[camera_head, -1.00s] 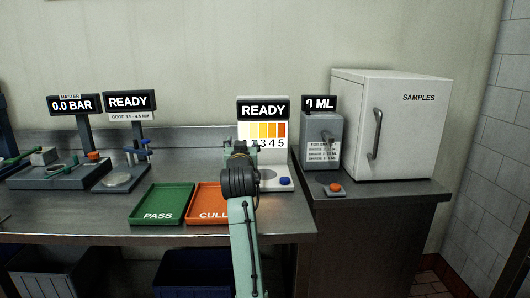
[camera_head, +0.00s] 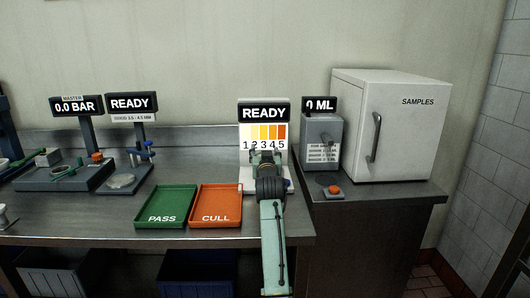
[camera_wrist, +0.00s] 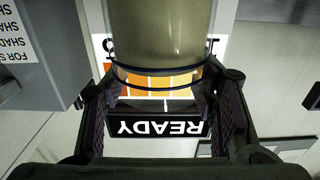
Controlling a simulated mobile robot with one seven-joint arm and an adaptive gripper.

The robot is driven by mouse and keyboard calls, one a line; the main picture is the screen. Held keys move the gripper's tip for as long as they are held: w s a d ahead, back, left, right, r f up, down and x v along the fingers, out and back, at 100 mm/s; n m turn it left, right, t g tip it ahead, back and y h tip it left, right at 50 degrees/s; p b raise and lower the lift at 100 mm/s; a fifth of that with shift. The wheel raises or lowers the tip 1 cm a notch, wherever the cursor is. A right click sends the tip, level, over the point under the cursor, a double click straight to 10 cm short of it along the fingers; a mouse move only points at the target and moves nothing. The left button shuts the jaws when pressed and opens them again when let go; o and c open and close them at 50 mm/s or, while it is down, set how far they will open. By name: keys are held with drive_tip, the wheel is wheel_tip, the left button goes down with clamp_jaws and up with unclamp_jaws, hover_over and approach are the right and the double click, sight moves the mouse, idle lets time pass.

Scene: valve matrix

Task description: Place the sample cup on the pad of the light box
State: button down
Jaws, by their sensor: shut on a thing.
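The sample cup (camera_wrist: 160,35) is a clear cylinder with murky yellowish contents and dark rings near one end. It fills the upper middle of the wrist view. My gripper (camera_wrist: 162,88) is shut on it, with one dark finger on each side. In the head view my gripper (camera_head: 266,158) is in front of the light box (camera_head: 248,178), below its colour chart (camera_head: 264,134) and READY sign (camera_head: 264,112). My arm hides the pad and the cup there. I cannot tell how far the cup is above the pad.
A green PASS tray (camera_head: 166,204) and an orange CULL tray (camera_head: 216,204) lie left of the light box. A grey 0 ML dispenser (camera_head: 321,140) with a red button (camera_head: 334,190) and a white SAMPLES cabinet (camera_head: 400,130) stand right. A blue button (camera_head: 288,184) is beside my wrist.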

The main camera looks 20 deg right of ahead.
drive_tip(key=shift+f, duration=0.2)
drive_tip(key=c, duration=0.6)
unclamp_jaws()
drive_tip(key=shift+r, duration=0.1)
drive_tip(key=b+v, duration=0.3)
drive_tip(key=v, duration=0.9)
drive_tip(key=shift+r+b, duration=0.1)
drive_tip(key=shift+b, duration=0.2)
